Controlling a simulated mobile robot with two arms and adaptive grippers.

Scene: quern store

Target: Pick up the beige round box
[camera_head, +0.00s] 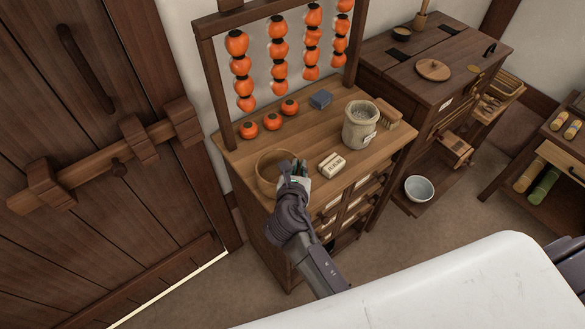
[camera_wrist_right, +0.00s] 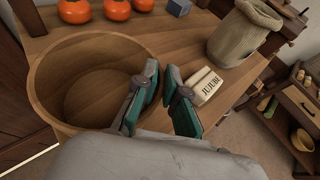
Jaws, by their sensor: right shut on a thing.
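The beige round box (camera_head: 267,162) is an open, shallow wooden tub at the front left corner of the wooden cabinet top (camera_head: 225,158). It looks empty. My right gripper (camera_head: 292,168) is at the box's right side. In the right wrist view the box (camera_wrist_right: 100,48) fills the left half, and my right gripper (camera_wrist_right: 163,92) has one finger inside the box and one outside. It is shut on the box's rim wall. The box looks level; I cannot tell whether its base touches the cabinet top. My left gripper is not in view.
A pale block labelled JUJUBE (camera_wrist_right: 206,85) lies just right of the gripper. Behind are several orange persimmons (camera_head: 272,121), a grey-blue block (camera_head: 320,99) and a cloth sack (camera_head: 358,128). Strings of persimmons (camera_head: 280,50) hang from a frame above. A white surface (camera_head: 450,290) fills the lower right.

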